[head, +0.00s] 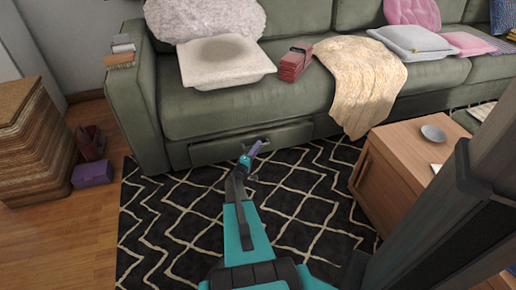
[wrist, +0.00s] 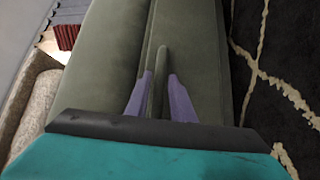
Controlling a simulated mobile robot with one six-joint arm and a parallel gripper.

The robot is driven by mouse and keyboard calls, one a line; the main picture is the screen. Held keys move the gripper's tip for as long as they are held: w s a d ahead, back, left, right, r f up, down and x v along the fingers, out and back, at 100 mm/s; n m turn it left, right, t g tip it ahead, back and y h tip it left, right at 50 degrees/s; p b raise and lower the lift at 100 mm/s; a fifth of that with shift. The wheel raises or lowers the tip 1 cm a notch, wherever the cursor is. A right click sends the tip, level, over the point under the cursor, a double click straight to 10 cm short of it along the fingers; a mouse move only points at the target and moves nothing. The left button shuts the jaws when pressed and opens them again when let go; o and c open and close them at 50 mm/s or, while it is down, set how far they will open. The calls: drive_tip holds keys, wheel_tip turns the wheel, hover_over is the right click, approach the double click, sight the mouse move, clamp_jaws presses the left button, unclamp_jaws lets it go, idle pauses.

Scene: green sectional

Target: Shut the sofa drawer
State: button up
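The sofa drawer (head: 220,150) is a long green-grey panel low in the base of the green sofa, left of centre in the head view. It seems to stand slightly out from the base; how far is hard to tell. My gripper (head: 262,143) is at the drawer's front, near its middle. In the wrist view, its two purple fingers (wrist: 160,76) are apart, one on each side of a narrow green handle (wrist: 162,58). Whether either finger touches the handle is unclear. The drawer's inside is hidden.
A wooden cabinet (head: 400,165) with a small bowl on it stands right of my arm. A patterned black rug (head: 170,220) covers the floor before the sofa. A woven stack (head: 30,140) and a purple box (head: 92,173) stand at the left. A beige blanket (head: 358,80) hangs over the seat edge.

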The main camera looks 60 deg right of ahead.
sight(255, 141)
drive_tip(key=shift+d+r, duration=0.1)
drive_tip(key=shift+d, duration=0.55)
clamp_jaws()
drive_tip(key=shift+w+d+p, duration=1)
drive_tip(key=shift+w+d, duration=0.45)
drive_tip(key=shift+w, duration=0.1)
drive_tip(key=shift+d, duration=0.1)
unclamp_jaws()
drive_tip(key=shift+w, duration=0.1)
